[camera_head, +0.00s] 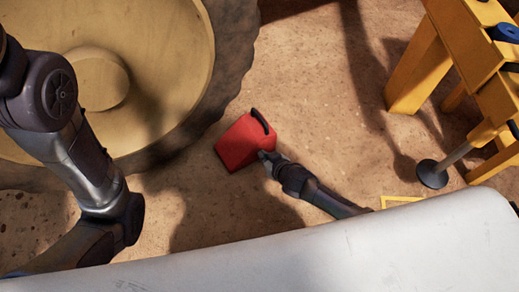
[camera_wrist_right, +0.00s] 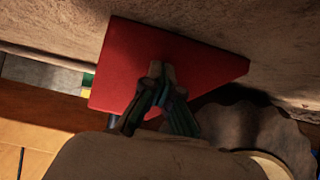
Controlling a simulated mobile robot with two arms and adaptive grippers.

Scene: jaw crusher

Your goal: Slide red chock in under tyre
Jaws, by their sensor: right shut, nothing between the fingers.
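The red chock (camera_head: 243,143) lies on the ground beside the big tyre (camera_head: 230,60), its left end close to the tread; I cannot tell if they touch. A black handle (camera_head: 262,121) sits along its right edge. My right gripper (camera_head: 266,156) is shut and empty, its tips at the chock's lower right side, away from the tyre. In the right wrist view the closed fingers (camera_wrist_right: 160,71) lie over the chock's red face (camera_wrist_right: 200,62), touching or very near it. My left arm crosses the left side; its gripper is out of view.
A yellow steel frame (camera_head: 418,68) with a round dark foot (camera_head: 432,174) stands at the right. A pale yellow wheel hub (camera_head: 98,78) fills the upper left. A white surface (camera_head: 340,260) spans the bottom. Bare brown ground (camera_head: 310,90) lies between tyre and frame.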

